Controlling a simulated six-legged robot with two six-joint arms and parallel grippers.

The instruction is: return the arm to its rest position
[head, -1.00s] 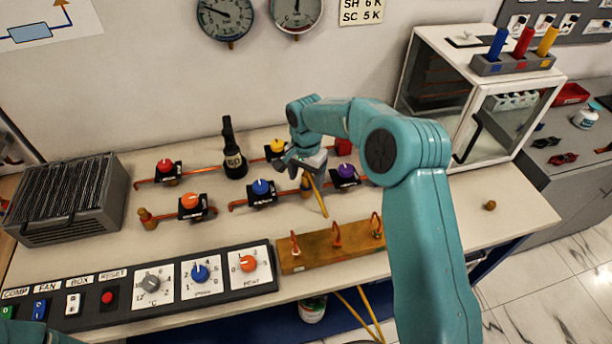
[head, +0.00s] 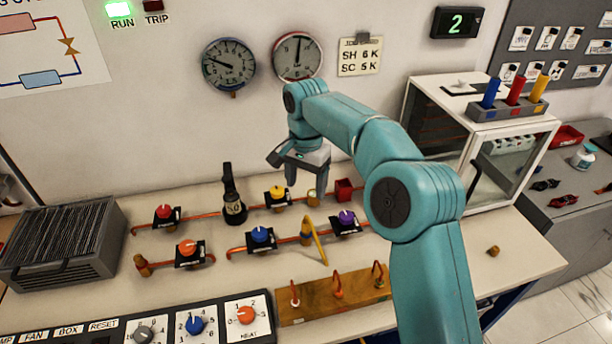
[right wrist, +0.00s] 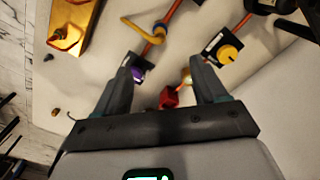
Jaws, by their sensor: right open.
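My right arm is teal and comes in from the lower right of the head view. Its gripper (head: 302,172) hangs above the back part of the bench, over the valve area, with nothing between its fingers. In the right wrist view the two dark fingers (right wrist: 162,64) are spread apart. Past them lie a purple-knobbed valve (right wrist: 138,74), a red block (right wrist: 169,97) and a yellow-knobbed valve (right wrist: 228,52), all clear of the fingers. My left gripper does not show.
Valves on copper pipes, a black bottle-like part (head: 233,200) and a wooden block with hooks (head: 335,297) stand on the bench. A glass-sided cabinet (head: 450,130) is at the right. Gauges (head: 229,65) hang on the wall behind.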

